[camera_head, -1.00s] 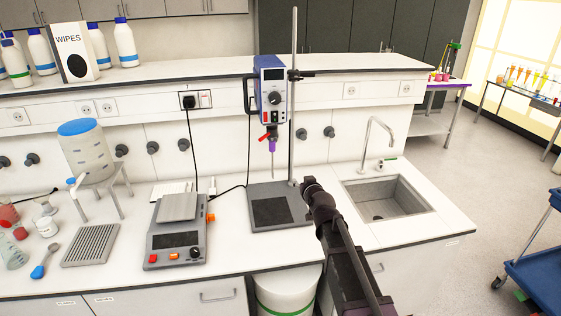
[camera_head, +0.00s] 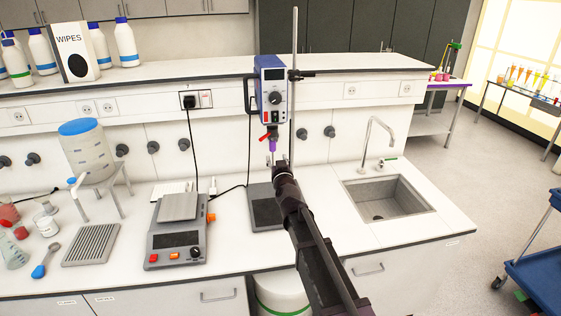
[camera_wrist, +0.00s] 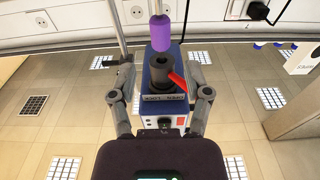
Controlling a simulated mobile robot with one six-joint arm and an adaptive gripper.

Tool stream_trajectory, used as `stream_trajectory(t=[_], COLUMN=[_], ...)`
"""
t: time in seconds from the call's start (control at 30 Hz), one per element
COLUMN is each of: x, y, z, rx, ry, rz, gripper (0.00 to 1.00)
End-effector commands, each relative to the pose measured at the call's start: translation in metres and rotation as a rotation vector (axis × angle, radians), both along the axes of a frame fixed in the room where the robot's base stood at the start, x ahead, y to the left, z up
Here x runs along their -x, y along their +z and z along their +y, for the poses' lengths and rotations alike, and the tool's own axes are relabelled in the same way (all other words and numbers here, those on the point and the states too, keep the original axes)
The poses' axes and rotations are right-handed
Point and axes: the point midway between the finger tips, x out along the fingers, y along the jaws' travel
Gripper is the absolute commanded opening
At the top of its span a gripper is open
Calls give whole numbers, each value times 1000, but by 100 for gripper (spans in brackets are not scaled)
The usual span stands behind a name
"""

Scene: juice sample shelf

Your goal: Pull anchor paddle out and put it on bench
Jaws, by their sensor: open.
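The anchor paddle (camera_head: 272,145) hangs under the overhead stirrer (camera_head: 271,90), upright, with a purple sleeve and a thin pale shaft. My gripper (camera_head: 279,165) is just below the sleeve in the head view and hides the shaft's lower part. The wrist view is upside down: the purple sleeve (camera_wrist: 161,32) sits at the stirrer's dark chuck with a red lever (camera_wrist: 177,82). There my gripper (camera_wrist: 158,72) is open, one finger on each side of the chuck in the picture, with nothing between them held. I cannot tell whether it touches the paddle.
The white bench (camera_head: 130,262) has a hotplate (camera_head: 176,240) left of the stirrer's base plate (camera_head: 262,208). The stand rod (camera_head: 293,100) rises close to my gripper. A sink (camera_head: 387,198) is at the right.

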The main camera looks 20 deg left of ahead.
Motion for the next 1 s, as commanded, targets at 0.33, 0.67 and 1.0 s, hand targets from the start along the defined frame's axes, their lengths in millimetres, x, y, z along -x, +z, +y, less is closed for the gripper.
stream_trajectory(t=[0.33, 0.67, 1.0], x=[-21, -51, -73], y=[2, 4, 6], z=[12, 30, 43], rx=[1, 0, 1], ry=[0, -1, -1], rz=[0, 1, 0], gripper=[63, 63, 63])
